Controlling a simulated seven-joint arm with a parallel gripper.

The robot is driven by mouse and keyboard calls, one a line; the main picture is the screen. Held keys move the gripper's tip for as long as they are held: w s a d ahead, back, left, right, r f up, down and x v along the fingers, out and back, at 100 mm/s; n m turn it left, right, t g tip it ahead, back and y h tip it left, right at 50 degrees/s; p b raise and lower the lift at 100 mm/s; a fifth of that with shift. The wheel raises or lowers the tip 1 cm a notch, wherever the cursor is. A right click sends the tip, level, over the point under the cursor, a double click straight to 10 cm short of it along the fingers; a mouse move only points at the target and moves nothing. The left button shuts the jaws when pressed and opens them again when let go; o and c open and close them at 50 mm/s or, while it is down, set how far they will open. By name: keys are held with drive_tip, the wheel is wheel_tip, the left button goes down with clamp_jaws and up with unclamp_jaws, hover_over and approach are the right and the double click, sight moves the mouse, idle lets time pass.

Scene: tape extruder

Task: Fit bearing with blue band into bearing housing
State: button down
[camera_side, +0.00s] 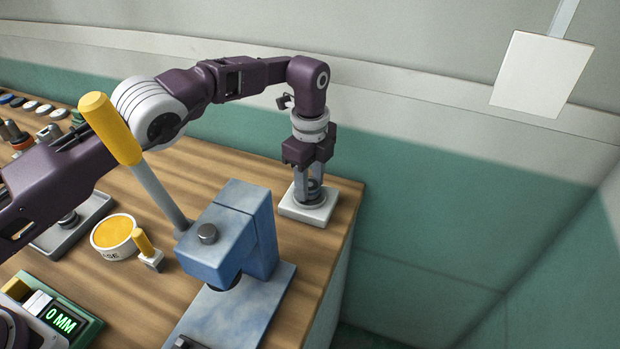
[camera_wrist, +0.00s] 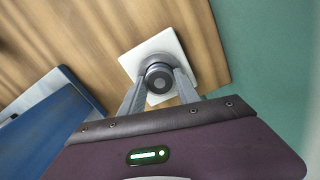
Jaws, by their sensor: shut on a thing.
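My gripper (camera_side: 310,188) points down over a white square block (camera_side: 297,212) near the table's back right corner. In the wrist view the fingertips of my gripper (camera_wrist: 158,88) are shut on a dark grey cylindrical part (camera_wrist: 159,76). That part stands at the middle of the white block (camera_wrist: 170,41), with a grey ring around its foot. I cannot tell whether the part rests in the ring or is just above it. No blue band shows on it, so I cannot confirm it is the bearing. I cannot tell which thing is the bearing housing.
A blue press (camera_side: 232,235) with a yellow-handled lever (camera_side: 110,128) stands left of the block. A round tin of yellow grease (camera_side: 115,232), a small yellow-handled brush (camera_side: 147,250) and a green display unit (camera_side: 65,318) are further left. The table edge is close on the right.

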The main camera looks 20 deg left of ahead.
sight(310, 184)
drive_tip(key=shift+f, duration=0.2)
drive_tip(key=c, duration=0.8)
unclamp_jaws()
drive_tip(key=shift+f, duration=0.15)
wheel_tip(310, 184, up, 6)
drive_tip(key=shift+w+r, duration=0.1)
drive_tip(key=shift+r, duration=0.55)
